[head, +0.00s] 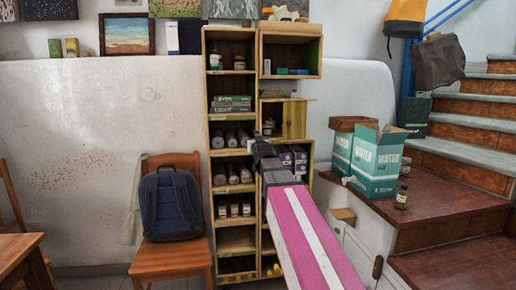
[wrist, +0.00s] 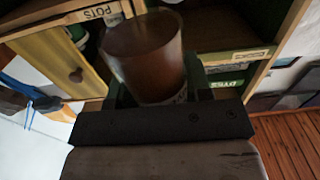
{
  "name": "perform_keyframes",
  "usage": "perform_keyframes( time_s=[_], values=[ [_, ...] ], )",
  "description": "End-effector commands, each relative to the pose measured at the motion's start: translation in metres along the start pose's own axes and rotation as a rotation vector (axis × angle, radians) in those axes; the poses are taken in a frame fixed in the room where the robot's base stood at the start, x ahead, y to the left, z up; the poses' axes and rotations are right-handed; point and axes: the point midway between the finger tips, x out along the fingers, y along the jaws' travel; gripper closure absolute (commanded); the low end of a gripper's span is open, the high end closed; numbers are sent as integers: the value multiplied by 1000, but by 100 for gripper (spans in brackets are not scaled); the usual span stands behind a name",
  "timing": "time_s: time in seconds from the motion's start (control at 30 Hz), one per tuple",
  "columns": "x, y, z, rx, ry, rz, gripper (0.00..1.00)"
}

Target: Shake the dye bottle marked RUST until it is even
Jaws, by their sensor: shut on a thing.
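A brown, see-through dye bottle (wrist: 145,55) stands up out of my gripper (wrist: 150,92) in the wrist view, leaning slightly. My gripper is shut on its lower part. Only a sliver of a pale label shows near the jaws, so I cannot read whether it says RUST. In the head view my gripper (head: 264,143) is in front of the middle of the shelf unit, and the bottle (head: 268,127) is small there, too small to read. Whether the dye inside is even cannot be told.
The wooden shelf unit (head: 259,88) with jars and boxes stands close behind my gripper. Its yellow cupboard door (wrist: 62,62) is near in the wrist view. Teal WATER boxes (head: 376,164) and a small jar (head: 402,197) stand on the right landing. A chair (head: 172,258) holds a backpack.

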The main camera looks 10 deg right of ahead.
Motion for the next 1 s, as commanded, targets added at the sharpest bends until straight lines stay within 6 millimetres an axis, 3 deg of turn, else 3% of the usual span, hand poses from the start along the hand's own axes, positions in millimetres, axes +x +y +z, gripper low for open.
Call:
perform_keyframes(
  time_s=[0.4, 0.5, 0.57, 1.0],
  values=[
    [2, 0, -114, 0, 4, 0, 82],
    [1, 0, -128, 0, 1, 0, 82],
    [0, 0, -120, 0, -2, 0, 82],
    [-1, 0, -2, 0, -3, 0, 82]
  ],
)
